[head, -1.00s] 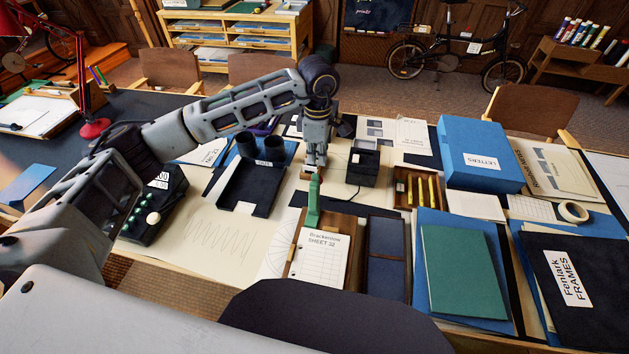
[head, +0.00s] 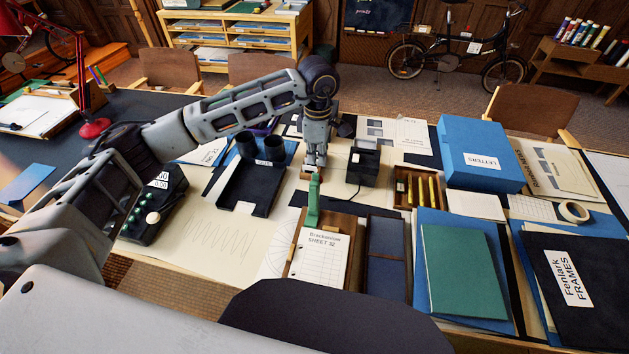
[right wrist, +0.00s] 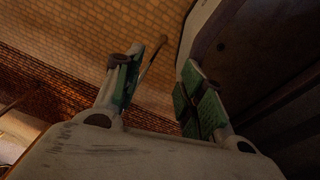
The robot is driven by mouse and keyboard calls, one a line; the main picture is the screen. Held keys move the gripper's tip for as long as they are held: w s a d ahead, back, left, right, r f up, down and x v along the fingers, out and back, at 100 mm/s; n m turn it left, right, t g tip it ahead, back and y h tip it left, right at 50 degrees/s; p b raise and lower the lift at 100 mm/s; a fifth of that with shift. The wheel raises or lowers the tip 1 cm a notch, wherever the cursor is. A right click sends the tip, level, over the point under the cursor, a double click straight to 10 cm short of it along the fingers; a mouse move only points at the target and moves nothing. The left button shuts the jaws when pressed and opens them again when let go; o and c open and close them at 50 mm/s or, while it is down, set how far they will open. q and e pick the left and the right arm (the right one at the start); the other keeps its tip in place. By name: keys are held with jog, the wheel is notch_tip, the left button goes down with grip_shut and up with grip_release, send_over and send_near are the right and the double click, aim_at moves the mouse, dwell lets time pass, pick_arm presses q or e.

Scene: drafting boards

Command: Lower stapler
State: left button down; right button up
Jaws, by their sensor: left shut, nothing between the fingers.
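A green stapler (head: 313,203) is at the middle of the desk, at the top end of a brown board with a white sheet labelled SHEET 32 (head: 320,256). It looks long and narrow, and its far end seems raised. My left gripper (head: 315,167) is shut and empty, pointing down just beyond the stapler's far end. I cannot tell whether the fingertips touch it. My right gripper (right wrist: 162,75) shows only in the right wrist view. Its green-padded fingers are apart with nothing between them, over the floor.
A black tray (head: 236,190) lies left of the stapler, and a black box (head: 363,167) stands right of the left gripper. A wooden tray of yellow pieces (head: 403,187), a blue LETTERS box (head: 478,155) and folders (head: 463,272) fill the right side.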

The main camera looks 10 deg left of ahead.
pick_arm(q)
jog(key=shift+f, duration=0.35)
jog(key=shift+f+b, duration=0.3)
jog(key=shift+b, duration=0.15)
jog(key=shift+f+b, duration=0.75)
jog(key=shift+f, duration=0.45)
pick_arm(e)
jog(key=a+f, duration=0.1)
jog(key=s+a+f, duration=0.1)
jog(key=a+f, duration=0.1)
jog(key=shift+s+a+f, duration=0.1)
jog(key=shift+s+f, duration=0.05)
jog(key=shift+s, duration=0.25)
